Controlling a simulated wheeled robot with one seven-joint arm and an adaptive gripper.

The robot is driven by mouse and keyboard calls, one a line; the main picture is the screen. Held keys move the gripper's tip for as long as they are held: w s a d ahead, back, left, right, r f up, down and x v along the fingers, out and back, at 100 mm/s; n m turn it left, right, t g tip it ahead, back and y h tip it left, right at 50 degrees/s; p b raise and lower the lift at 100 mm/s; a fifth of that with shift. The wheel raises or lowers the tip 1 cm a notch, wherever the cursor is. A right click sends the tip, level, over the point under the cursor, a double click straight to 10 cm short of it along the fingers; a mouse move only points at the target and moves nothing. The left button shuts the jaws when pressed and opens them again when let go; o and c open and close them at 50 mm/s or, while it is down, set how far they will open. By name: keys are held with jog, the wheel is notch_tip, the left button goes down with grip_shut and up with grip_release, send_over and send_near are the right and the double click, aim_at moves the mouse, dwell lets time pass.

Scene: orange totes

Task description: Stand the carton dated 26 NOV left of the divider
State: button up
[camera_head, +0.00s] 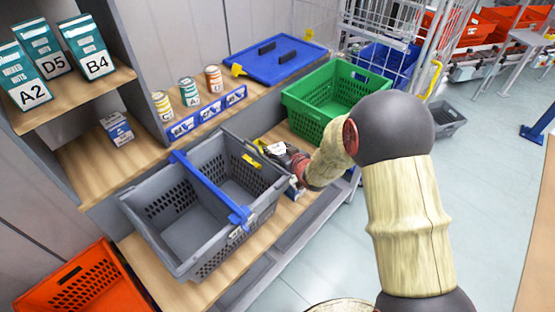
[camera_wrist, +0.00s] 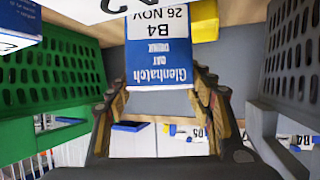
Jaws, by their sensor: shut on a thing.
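A white and blue carton (camera_wrist: 160,55) reading Glenhatch oat drink, B4, 26 NOV fills the upper middle of the wrist view, its print upside down. My gripper (camera_wrist: 162,88) is shut on it, one finger at each side. In the head view my gripper (camera_head: 299,168) is just right of the grey tote (camera_head: 192,262), outside it, and largely hides the carton. The blue divider (camera_head: 208,188) crosses the tote and splits it into a left and a right part. Both parts look empty where I can see.
A green basket (camera_head: 308,112) stands behind my gripper; its wall also shows in the wrist view (camera_wrist: 45,85). Cans (camera_head: 189,92) stand on a ledge behind the tote. Labelled boxes (camera_head: 90,50) stand on the upper left shelf. An orange tote (camera_head: 75,285) is at lower left.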

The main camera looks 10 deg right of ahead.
jog(key=shift+f+b, duration=0.7)
jog(key=shift+f, duration=1.1)
jog(key=shift+f, duration=0.2)
jog(key=o, duration=1.4)
